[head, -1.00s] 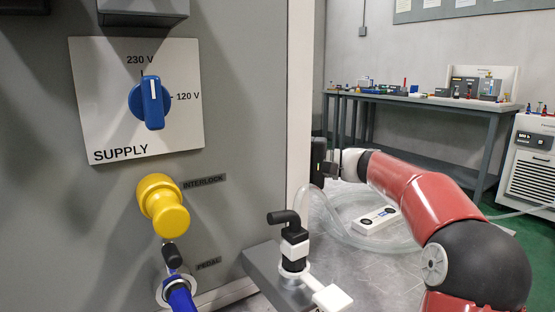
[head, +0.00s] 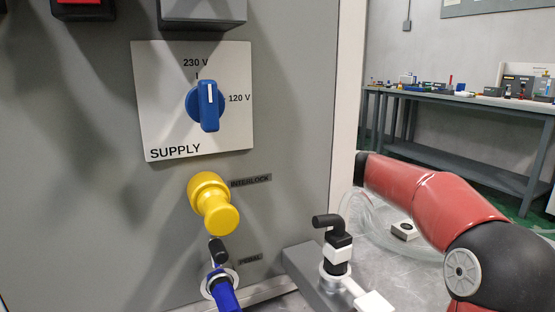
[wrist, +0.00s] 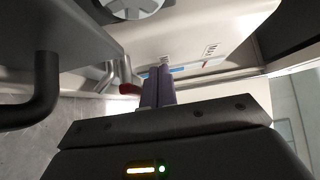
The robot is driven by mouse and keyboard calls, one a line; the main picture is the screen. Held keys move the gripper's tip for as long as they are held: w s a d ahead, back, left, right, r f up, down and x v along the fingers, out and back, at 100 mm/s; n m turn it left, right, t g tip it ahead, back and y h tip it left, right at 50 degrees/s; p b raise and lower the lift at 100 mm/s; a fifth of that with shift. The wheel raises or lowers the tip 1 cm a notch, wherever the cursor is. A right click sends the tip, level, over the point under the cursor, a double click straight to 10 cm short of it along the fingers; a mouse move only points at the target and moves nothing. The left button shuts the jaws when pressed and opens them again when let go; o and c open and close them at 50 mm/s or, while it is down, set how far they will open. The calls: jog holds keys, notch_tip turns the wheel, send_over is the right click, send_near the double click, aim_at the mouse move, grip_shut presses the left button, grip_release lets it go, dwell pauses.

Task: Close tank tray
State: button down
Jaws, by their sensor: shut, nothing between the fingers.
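My gripper (wrist: 157,88) shows in the wrist view, its two narrow fingers together and empty. In the head view my gripper is out of sight; the arm's end reaches near the cabinet's right edge. No part is clearly recognisable as the tank tray. A grey bar (head: 304,272) sticks out at the cabinet's lower right, with a black bent pipe and white valve (head: 335,255) on it; I cannot tell whether it belongs to the tray. In the wrist view a dark bent bar (wrist: 45,95) is left of the fingers, and a red-tipped part (wrist: 129,88) is just beside them.
The grey machine cabinet (head: 100,230) fills the left of the head view, with a blue supply knob (head: 207,105), a yellow interlock plug (head: 213,205) and a blue pedal plug (head: 224,290). Clear tubing (head: 375,225) lies behind the valve. A workbench (head: 450,105) stands at the back.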

jog(key=a+b, duration=0.1)
jog(key=s+a+b, duration=0.1)
jog(key=a+b, duration=0.1)
jog(key=a, duration=0.1)
jog(key=shift+s+f+b, duration=0.3)
jog(key=shift+s+b, duration=0.05)
jog(key=shift+s, duration=0.05)
jog(key=shift+s+a+r, duration=0.1)
jog(key=shift+a+r, duration=0.1)
jog(key=shift+a, duration=0.05)
jog(key=shift+r, duration=0.1)
